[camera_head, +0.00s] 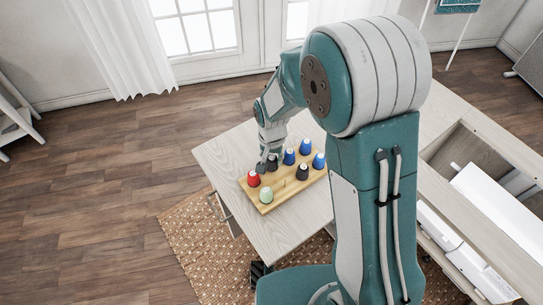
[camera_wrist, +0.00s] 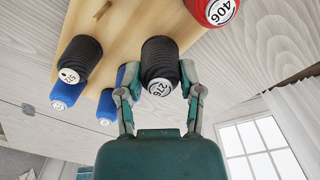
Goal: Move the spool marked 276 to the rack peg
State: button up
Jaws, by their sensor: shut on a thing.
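The spool marked 276 is black with a white label; it shows in the wrist view (camera_wrist: 160,62) between my two fingers, label toward the camera. My gripper (camera_wrist: 160,90) is shut on its sides. In the head view the dark spool (camera_head: 272,161) is beside my gripper (camera_head: 265,164), at the back left of the wooden rack board (camera_head: 284,193). I cannot tell whether it touches the board. A bare rack peg (camera_wrist: 102,10) stands on the board in the wrist view.
A red spool marked 406 (camera_wrist: 210,9) is close to my gripper. An open compartment (camera_head: 470,150) is at right.

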jog(key=shift+f, duration=0.3)
jog(key=o, duration=0.9)
jog(key=shift+o, duration=0.2)
notch_tip(320, 180, up, 12)
dwell(0.4)
